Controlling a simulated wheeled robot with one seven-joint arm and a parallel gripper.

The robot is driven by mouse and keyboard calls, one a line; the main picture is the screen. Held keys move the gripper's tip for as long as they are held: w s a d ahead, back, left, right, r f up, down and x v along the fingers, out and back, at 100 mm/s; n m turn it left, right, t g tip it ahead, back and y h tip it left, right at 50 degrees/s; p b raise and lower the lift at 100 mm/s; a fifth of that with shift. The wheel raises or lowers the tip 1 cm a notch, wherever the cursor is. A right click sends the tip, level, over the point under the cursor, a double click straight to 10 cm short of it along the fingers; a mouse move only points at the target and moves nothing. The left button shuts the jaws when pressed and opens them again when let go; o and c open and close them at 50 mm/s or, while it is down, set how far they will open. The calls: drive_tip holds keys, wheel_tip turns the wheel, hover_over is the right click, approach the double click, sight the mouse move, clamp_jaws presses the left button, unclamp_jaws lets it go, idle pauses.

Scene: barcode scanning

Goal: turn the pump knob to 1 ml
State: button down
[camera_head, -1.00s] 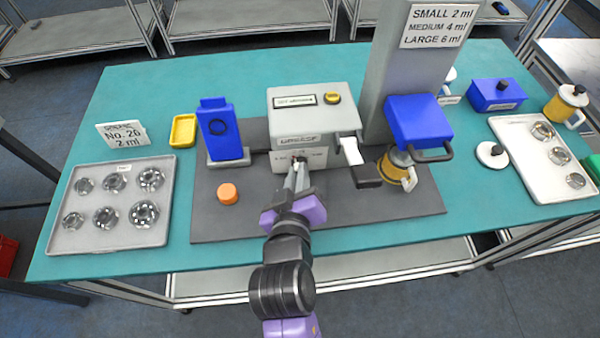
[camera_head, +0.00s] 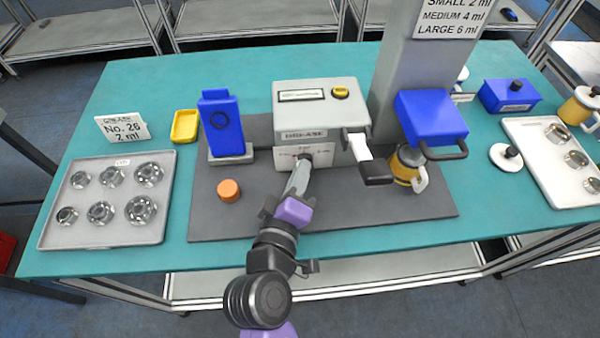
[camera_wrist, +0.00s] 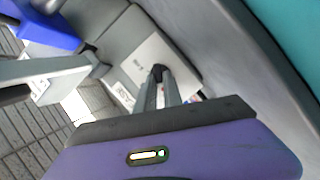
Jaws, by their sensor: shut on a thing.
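The pump is a light grey box (camera_head: 318,110) at the middle of the dark mat. Its front carries a white dial plate (camera_head: 286,163), and the plate also shows in the wrist view (camera_wrist: 146,58). My gripper (camera_head: 302,164) reaches the plate from the front, and its fingers are shut on the small dark knob (camera_wrist: 157,70). The fingers hide most of the knob, and the dial marks are too small to read. In the wrist view my gripper (camera_wrist: 160,86) is rolled, so the plate looks tilted.
A white lever with a black grip (camera_head: 376,172) sticks out right of the knob. A blue-topped station with a yellow jug (camera_head: 405,167) stands further right. An orange button (camera_head: 228,190) and a blue stand (camera_head: 222,125) are left. The mat's front (camera_head: 380,217) is clear.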

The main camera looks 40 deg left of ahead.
drive_tip(key=shift+w, duration=0.15)
drive_tip(key=c, duration=1.5)
unclamp_jaws()
drive_tip(key=shift+r, duration=0.1)
drive_tip(key=shift+w+d+r, duration=0.1)
drive_tip(key=shift+r, duration=0.05)
drive_tip(key=v, duration=0.4)
drive_tip(key=f+b+v, duration=0.1)
drive_tip(key=v, duration=0.1)
drive_tip(key=shift+s+r, duration=0.1)
drive_tip(key=shift+s, duration=0.3)
drive_tip(key=shift+v, duration=0.75)
drive_tip(key=shift+r, duration=0.1)
